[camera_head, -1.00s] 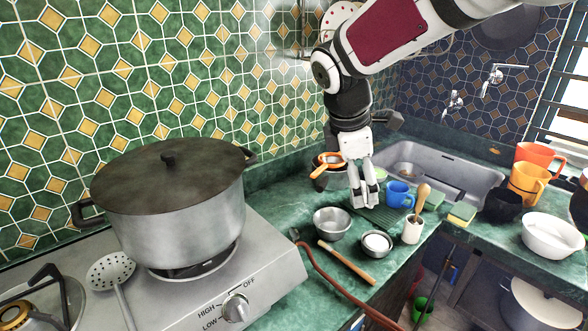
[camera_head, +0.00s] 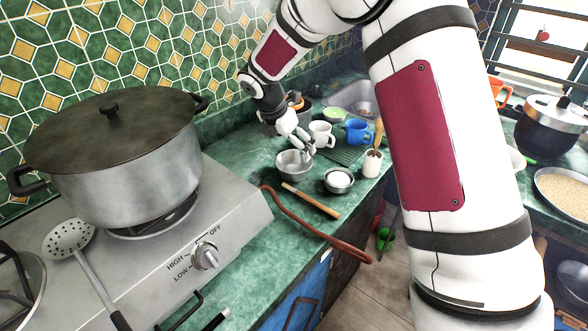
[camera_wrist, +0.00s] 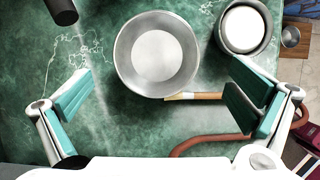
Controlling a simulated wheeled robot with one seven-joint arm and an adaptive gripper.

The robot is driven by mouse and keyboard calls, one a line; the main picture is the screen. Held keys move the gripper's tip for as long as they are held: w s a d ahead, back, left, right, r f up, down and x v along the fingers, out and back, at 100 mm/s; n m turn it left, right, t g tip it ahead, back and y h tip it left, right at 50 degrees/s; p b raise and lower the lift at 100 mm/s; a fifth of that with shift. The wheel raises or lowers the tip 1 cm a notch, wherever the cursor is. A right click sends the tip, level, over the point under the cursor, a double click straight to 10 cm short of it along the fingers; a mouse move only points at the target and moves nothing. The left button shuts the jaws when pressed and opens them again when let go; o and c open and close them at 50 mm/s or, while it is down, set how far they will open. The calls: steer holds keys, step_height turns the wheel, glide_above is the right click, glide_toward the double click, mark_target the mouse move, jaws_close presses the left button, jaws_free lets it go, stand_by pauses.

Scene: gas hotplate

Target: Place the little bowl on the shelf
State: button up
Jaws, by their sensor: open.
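A small, empty metal bowl (camera_head: 292,166) stands upright on the green counter to the right of the stove. It also shows in the wrist view (camera_wrist: 157,54), ahead of and between the spread fingers. My gripper (camera_head: 304,145) is above the bowl's far right side in the head view. In the wrist view my gripper (camera_wrist: 166,92) is open, with nothing between its teal pads. A smaller metal bowl with white contents (camera_head: 339,180) stands to the right and also shows in the wrist view (camera_wrist: 243,28). I cannot make out the shelf.
A wooden-handled tool (camera_head: 311,201) and a reddish hose (camera_head: 312,236) lie in front of the bowls. A large pot (camera_head: 125,170) sits on the stove.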

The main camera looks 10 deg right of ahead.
mark_target(294, 158)
steer(key=shift+a+x, duration=0.15)
steer(key=shift+x, duration=1.45)
steer(key=shift+a+x, duration=0.15)
steer(key=shift+x, duration=1.5)
steer(key=shift+w, duration=0.1)
steer(key=c, duration=1)
steer(key=shift+c, duration=0.2)
